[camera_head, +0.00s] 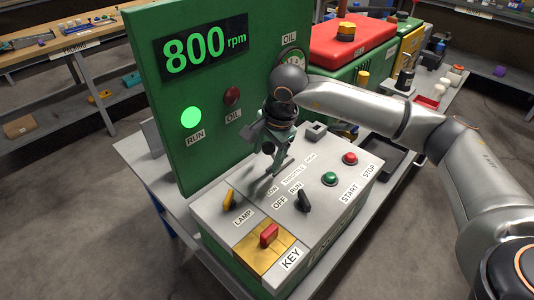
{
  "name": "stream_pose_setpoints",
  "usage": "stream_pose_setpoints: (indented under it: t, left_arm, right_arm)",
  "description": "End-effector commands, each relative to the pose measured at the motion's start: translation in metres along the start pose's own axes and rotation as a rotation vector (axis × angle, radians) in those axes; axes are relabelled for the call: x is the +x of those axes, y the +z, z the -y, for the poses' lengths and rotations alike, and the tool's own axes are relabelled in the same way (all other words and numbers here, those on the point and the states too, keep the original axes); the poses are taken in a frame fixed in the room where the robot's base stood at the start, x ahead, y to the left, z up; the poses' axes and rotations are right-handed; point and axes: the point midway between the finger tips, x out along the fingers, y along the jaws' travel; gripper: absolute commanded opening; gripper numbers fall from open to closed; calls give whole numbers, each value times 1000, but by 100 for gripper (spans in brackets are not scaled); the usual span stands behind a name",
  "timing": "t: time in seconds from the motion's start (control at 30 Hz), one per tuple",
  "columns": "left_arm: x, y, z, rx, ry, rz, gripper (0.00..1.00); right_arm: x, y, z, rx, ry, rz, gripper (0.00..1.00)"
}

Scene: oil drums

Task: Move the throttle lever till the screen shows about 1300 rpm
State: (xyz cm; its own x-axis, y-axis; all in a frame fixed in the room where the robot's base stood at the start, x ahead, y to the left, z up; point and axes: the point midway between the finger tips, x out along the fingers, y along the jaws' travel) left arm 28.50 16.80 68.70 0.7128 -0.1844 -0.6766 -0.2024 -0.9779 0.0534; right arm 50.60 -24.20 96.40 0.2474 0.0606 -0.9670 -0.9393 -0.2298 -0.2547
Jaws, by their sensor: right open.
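The screen (203,48) on the green panel reads 800 rpm in green digits. The throttle label (293,174), with LOW at its left and HIGH at its right, is on the grey console top. My right gripper (277,168) is open, pointing down just above the console behind this label. The gripper covers the throttle area, so I cannot make out the throttle lever or whether the fingers touch it. My left gripper is not in view.
The RUN light (191,117) glows green; the red OIL light (232,96) looks dark. Near the gripper are a yellow LAMP switch (230,199), black OFF/RUN switch (304,201), red key (269,235), green START button (330,179) and red STOP button (350,158).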

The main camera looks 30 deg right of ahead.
Motion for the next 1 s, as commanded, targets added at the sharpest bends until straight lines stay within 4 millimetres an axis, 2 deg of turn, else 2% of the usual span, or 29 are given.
stream_pose_setpoints:
  t: [0.3,0.9,1.0]
  left_arm:
    - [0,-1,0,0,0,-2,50]
    - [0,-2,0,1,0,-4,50]
    - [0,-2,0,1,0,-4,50]
  right_arm:
    - [3,0,0,0,0,0,68]
    - [2,0,0,1,0,0,1]
    - [2,0,0,1,0,0,0]
